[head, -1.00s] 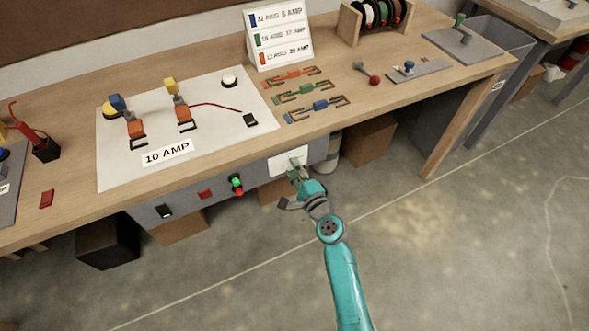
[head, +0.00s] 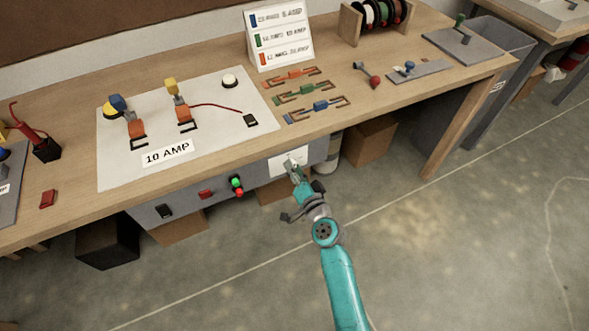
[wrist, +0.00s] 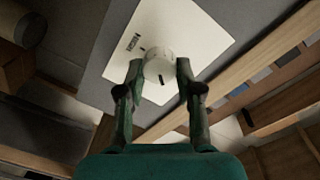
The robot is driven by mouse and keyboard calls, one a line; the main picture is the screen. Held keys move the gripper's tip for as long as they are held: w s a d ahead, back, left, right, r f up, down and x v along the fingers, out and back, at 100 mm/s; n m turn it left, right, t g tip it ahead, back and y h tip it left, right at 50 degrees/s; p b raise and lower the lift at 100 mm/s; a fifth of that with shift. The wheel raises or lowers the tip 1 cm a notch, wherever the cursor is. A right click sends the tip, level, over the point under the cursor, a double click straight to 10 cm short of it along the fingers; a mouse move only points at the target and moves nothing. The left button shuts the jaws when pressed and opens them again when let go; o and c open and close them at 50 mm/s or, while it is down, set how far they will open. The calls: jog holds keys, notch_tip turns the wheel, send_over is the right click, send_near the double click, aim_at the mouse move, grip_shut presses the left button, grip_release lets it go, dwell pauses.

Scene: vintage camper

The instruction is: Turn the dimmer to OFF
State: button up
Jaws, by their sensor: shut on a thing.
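The dimmer is a white round knob (wrist: 158,66) on a white square plate (wrist: 190,28), mounted on the grey front panel under the bench. In the wrist view the knob sits between my two fingertips (wrist: 159,70), one on each side. A dark mark shows on the knob's near side, and small dark lettering is on the plate to its left, too small to read surely. In the head view my gripper (head: 294,168) reaches up to the plate (head: 279,167) and hides the knob. My gripper is shut on the knob.
Left of the plate on the panel are a green and red light pair (head: 237,186), a red switch (head: 205,194) and a black switch (head: 164,211). The wooden bench top (head: 215,143) overhangs above. Cardboard boxes (head: 370,141) stand beneath. The floor in front is clear.

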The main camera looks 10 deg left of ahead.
jog(key=shift+s+a+f+n, duration=0.1)
jog(key=shift+n, duration=3.9)
jog(key=o, duration=1.2)
jog(key=shift+c, duration=0.2)
jog(key=v, duration=1.2)
jog(key=shift+a+f, duration=0.1)
jog(key=shift+f, duration=0.05)
